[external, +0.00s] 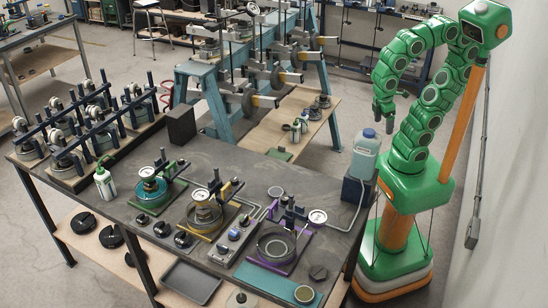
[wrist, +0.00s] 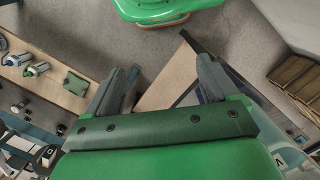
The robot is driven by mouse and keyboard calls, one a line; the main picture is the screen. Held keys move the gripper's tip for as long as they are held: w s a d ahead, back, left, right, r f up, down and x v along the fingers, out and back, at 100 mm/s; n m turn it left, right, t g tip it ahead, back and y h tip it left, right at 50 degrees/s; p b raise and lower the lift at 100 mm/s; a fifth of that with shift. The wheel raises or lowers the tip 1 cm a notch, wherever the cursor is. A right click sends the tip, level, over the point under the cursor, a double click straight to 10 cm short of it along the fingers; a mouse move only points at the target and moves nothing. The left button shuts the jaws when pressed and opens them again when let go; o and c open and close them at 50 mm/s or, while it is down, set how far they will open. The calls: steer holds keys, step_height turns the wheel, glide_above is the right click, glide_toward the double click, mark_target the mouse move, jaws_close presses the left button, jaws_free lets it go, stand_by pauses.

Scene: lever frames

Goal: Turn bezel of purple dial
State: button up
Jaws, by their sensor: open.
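The purple dial is a small white-faced gauge (external: 317,217) with a purple rim, at the right end of the dark workbench (external: 335,247). It stands at the right of a fixture with a purple base (external: 268,271), dark blue posts and a round grey ring. The dial is too small to read. My gripper (external: 384,118) hangs in the air beyond the bench's right end, well above and apart from the dial. In the wrist view my gripper (wrist: 165,82) shows two dark fingers spread apart with nothing between them. The dial does not show there.
A capped bottle (external: 365,153) stands at the bench's right back corner, between my gripper and the purple fixture. A wooden shelf (external: 310,125) lies behind.

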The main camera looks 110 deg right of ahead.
step_height(320, 180, up, 13)
steer(key=w+a+r+m, duration=0.2)
steer(key=w, duration=0.5)
steer(key=w+a+r+m, duration=0.2)
steer(key=w+a, duration=0.1)
steer(key=w, duration=0.5)
steer(key=m+t, duration=0.2)
steer(key=m, duration=0.7)
glide_above(318, 217)
step_height(318, 217, down, 5)
steer(key=shift+d+f, duration=0.1)
steer(key=shift+f, duration=9)
steer(key=c, duration=1.1)
steer(key=shift+o, duration=0.2)
